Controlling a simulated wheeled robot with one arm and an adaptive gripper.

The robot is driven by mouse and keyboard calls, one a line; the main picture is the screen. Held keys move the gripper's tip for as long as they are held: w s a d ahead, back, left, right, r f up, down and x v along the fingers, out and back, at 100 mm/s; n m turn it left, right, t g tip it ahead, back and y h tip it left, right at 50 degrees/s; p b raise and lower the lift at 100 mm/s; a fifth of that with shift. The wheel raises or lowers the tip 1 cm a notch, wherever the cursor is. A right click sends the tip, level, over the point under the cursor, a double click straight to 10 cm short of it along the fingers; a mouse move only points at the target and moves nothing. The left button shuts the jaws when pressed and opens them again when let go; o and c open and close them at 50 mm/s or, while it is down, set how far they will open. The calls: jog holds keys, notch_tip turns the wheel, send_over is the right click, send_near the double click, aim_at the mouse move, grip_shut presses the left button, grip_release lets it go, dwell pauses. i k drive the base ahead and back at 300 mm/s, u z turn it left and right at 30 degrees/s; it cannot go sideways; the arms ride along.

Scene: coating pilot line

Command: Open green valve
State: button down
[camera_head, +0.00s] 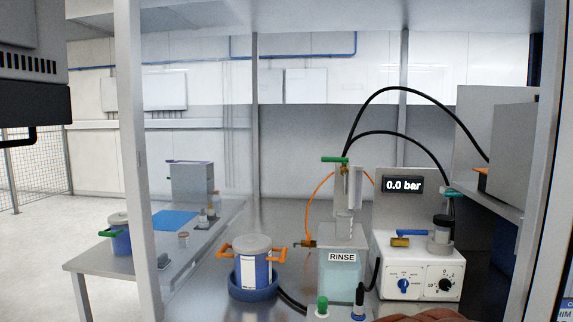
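A green lever handle (335,159), which looks like the green valve, sits on top of a clear and metal column (349,195) above the RINSE container (340,275). The lever lies about level, its long end pointing left. A black hose (383,132) runs from beside it toward the right. My gripper is not in view.
A white control box (418,270) with a blue-handled valve (410,233) and a 0.0 bar display (403,185) stands right. A teal handle (453,195) is behind it. A blue pot (251,272) with orange handles stands left. A frame post (138,160) rises farther left.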

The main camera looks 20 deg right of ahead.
aim_at(344, 160)
jog(key=i, duration=0.95)
jog(key=z, duration=0.55)
